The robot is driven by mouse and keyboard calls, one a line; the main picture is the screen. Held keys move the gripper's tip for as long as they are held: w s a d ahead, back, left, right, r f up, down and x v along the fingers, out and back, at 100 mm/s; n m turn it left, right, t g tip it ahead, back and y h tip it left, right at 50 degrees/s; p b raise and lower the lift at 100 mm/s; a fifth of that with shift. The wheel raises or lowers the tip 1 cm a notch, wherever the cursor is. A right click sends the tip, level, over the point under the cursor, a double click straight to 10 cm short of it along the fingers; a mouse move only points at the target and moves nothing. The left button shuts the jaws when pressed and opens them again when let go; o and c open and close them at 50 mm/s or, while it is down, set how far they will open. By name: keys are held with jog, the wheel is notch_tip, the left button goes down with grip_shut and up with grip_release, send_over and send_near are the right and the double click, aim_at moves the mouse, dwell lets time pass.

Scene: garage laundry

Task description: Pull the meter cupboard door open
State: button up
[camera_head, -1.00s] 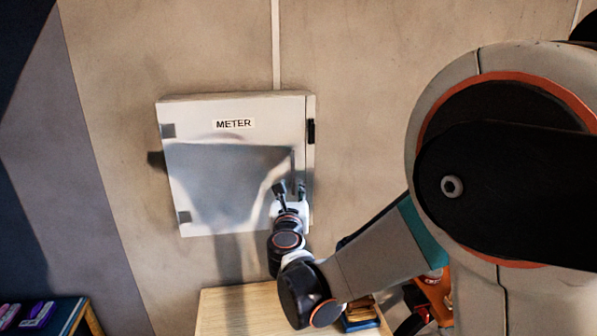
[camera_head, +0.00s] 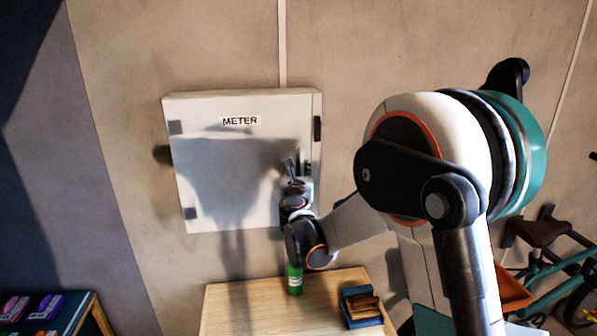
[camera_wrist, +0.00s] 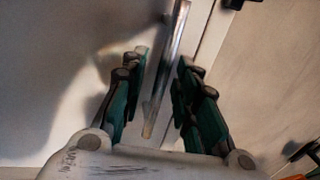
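The meter cupboard (camera_head: 245,160) is a white box on the wall with a METER label. Its door (camera_head: 205,200) looks shut, with grey hinges at the left edge. My gripper (camera_head: 298,168) is at the door's lower right side. In the wrist view a slim metal bar handle (camera_wrist: 177,32) runs between the two green-and-black fingers of my gripper (camera_wrist: 163,64). The fingers are open, one on each side of the bar, with gaps showing. In the head view my gripper largely hides the handle.
A dark latch-like piece (camera_head: 317,128) is on the cupboard's right side. Below stands a wooden table (camera_head: 245,305) with a green bottle (camera_head: 295,280) and a blue tray (camera_head: 361,308). A bicycle (camera_head: 560,265) is at the right. A shelf with boxes (camera_head: 47,306) is at the lower left.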

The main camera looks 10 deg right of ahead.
grip_shut()
jog(key=shift+s, duration=0.1)
